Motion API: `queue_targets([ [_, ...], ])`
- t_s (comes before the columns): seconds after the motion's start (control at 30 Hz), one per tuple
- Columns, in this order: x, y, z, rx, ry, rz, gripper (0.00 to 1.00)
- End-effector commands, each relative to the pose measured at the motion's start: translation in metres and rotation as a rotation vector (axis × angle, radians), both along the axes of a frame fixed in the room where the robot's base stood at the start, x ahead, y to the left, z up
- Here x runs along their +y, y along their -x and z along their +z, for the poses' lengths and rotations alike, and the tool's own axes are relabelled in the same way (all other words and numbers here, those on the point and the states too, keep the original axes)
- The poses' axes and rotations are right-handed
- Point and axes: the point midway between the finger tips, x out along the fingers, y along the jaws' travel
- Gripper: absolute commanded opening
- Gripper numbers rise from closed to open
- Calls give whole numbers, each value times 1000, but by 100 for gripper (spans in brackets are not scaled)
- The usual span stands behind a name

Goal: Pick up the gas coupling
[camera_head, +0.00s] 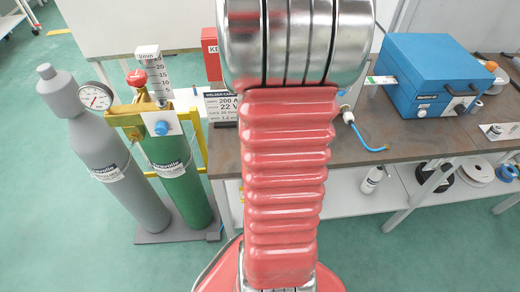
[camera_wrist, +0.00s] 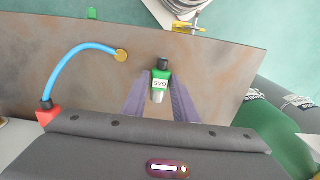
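The gas coupling (camera_wrist: 161,82) is a small green piece marked GAS, with a black top and a pale lower end. In the wrist view it is over the brown worktop (camera_wrist: 215,65). My gripper (camera_wrist: 160,86) has its two grey-purple fingers apart, one on each side of the coupling. A narrow gap seems to show between the fingers and the coupling, so it looks open around it. I cannot tell how high the fingers are above the worktop. In the head view my red arm hides the gripper and the coupling.
A blue hose (camera_wrist: 75,62) with a brass end (camera_wrist: 121,56) and a red block (camera_wrist: 47,115) lies left of the gripper. Gas cylinders (camera_head: 177,175) stand left of the bench. A blue machine (camera_head: 425,75) stands at the bench's right.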

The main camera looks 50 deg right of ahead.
Motion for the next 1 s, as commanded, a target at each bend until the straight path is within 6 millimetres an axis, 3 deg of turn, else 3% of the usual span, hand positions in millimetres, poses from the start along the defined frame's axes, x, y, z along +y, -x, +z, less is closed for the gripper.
queue_targets([
  [0.37, 0, 0, 0, 0, 0, 0, 0],
  [0.73, 0, 0, 6, -1, 2, 0, 0],
  [1.0, -1, -1, 43, -3, 4, 0, 0],
])
